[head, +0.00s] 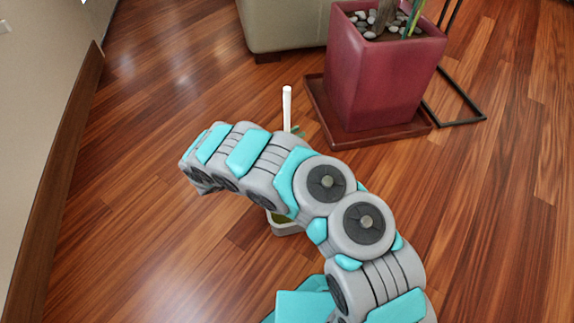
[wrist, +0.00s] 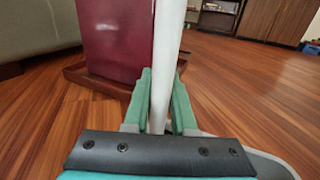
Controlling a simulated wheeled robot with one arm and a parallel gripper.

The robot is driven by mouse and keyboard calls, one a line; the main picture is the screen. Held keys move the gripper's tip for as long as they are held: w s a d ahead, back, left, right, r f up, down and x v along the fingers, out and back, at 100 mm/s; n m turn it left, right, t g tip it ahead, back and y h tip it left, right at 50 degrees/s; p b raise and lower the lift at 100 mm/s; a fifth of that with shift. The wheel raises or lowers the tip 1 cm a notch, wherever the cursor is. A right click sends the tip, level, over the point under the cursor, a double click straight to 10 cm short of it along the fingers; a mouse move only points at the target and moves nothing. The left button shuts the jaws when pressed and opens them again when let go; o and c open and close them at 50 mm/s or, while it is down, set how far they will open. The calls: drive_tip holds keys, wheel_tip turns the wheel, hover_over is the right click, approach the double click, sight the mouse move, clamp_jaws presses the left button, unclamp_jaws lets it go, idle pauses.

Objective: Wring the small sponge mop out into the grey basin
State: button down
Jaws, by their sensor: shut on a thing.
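The mop's white handle (head: 287,108) stands upright behind my arm in the head view. In the wrist view the handle (wrist: 167,60) runs down between the two green fingers of my gripper (wrist: 160,105), which is shut on it. In the head view only a bit of green of the gripper (head: 298,130) shows past my arm. The grey basin (head: 286,230) is on the floor, mostly hidden under my arm, with something yellow-green inside. Its pale rim (wrist: 268,163) seems to show at the wrist view's lower right. I cannot see the sponge head clearly.
A dark red square planter (head: 380,75) with pebbles stands on a red saucer (head: 365,138) just beyond the handle. A beige sofa (head: 285,25) is behind. A black metal stand (head: 468,100) is at the right. Wood floor (head: 140,230) is clear at left and right.

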wheel_tip(320, 180, up, 10)
drive_tip(key=p, duration=0.4)
drive_tip(key=shift+r, duration=0.25)
idle(0.3)
